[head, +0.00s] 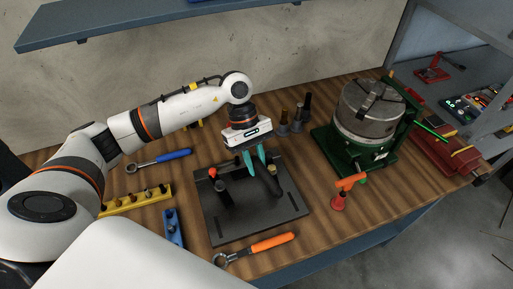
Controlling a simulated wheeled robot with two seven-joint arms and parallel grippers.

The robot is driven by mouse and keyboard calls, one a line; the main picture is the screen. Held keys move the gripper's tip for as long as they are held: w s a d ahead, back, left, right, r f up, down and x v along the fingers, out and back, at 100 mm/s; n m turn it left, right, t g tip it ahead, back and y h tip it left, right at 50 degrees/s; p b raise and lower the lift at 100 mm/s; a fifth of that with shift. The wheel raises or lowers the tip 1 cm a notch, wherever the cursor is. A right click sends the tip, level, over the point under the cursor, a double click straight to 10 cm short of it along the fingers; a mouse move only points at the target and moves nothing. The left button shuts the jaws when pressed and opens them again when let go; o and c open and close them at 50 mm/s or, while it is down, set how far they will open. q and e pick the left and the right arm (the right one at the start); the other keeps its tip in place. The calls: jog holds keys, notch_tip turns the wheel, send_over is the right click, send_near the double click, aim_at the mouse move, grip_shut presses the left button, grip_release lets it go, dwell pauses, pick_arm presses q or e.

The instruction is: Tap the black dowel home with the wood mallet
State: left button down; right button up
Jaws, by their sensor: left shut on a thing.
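My left gripper (254,160), with teal fingers, points down over the right half of a dark fixture plate (235,228). It is shut on a dark rod (270,182), which slants down to the right just above or against the plate. I cannot tell whether this rod is the black dowel or part of a tool. An upright black cylinder (223,190) stands on the left part of the plate, beside a red knob (212,172). A small brass-coloured piece (273,170) shows beside the dark rod. I cannot make out a wood mallet for certain. My right gripper is not in view.
An orange-headed tool with a red handle (340,200) stands right of the plate. A green-based rotary fixture (368,110) is behind it. An orange-handled wrench (270,243), blue-handled wrench (172,156), yellow rack (125,206) and blue block (173,230) surround the plate. Dark posts (297,118) stand behind.

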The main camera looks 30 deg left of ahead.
pick_arm(q)
jog(key=shift+s+f, duration=0.2)
jog(key=shift+f, duration=0.2)
notch_tip(320, 180, down, 3)
jog(key=shift+w+r+b, duration=0.1)
jog(key=shift+w+b, duration=0.05)
jog(key=shift+b, duration=0.9)
jog(key=shift+b, duration=0.5)
